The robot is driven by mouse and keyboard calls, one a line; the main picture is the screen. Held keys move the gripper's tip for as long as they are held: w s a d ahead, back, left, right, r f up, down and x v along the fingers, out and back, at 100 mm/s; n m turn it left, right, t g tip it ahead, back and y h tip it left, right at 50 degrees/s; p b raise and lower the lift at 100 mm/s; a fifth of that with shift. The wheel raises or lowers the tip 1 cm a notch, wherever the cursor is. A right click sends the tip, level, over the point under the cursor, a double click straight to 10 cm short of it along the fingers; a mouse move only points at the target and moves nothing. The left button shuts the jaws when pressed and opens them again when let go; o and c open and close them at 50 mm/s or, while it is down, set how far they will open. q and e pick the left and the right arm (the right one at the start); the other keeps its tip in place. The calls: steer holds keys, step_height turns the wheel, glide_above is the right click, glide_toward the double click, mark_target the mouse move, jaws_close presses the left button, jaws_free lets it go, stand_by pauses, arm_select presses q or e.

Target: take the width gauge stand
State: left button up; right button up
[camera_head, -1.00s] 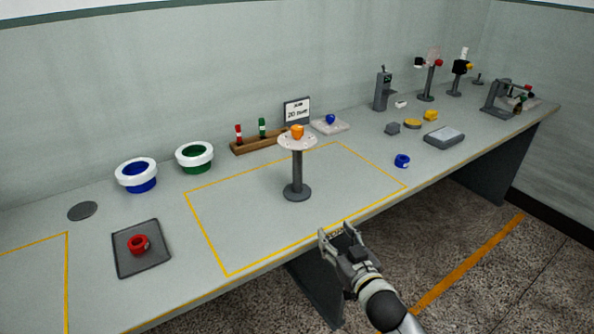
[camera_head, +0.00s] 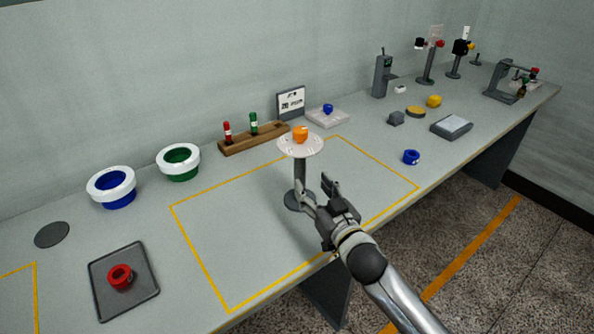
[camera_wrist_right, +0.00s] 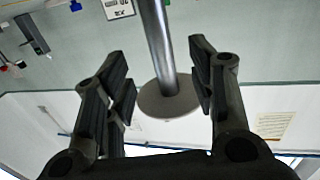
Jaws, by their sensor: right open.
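The stand (camera_head: 300,172), which I take as the width gauge stand, is upright inside the yellow outline on the bench. It has a dark post, a round foot and a pale round top plate, with an orange piece (camera_head: 300,134) on top. My right gripper (camera_head: 317,187) is open and empty at the near right side of the post. My left gripper is out of view.
A wooden rack (camera_head: 255,139), a sign (camera_head: 291,103) and a pale block (camera_head: 328,116) stand behind. A small blue ring (camera_head: 411,157) lies right. The outlined area around the foot is clear.

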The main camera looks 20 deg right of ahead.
mark_target(302, 171)
steer(key=w, duration=0.3)
steer(key=shift+a+r, duration=0.1)
steer(key=shift+a, duration=0.05)
steer(key=shift+w, duration=0.5)
steer(key=w, duration=0.2)
steer(key=w+p, duration=0.1)
steer(key=w, duration=0.1)
steer(key=shift+a, duration=0.35)
steer(key=shift+w, duration=0.3)
steer(key=shift+s, duration=0.1)
steer(key=shift+c, duration=0.8)
jaws_close()
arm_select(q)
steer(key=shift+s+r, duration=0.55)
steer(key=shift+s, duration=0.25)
arm_select(e)
steer(key=shift+r, duration=0.1)
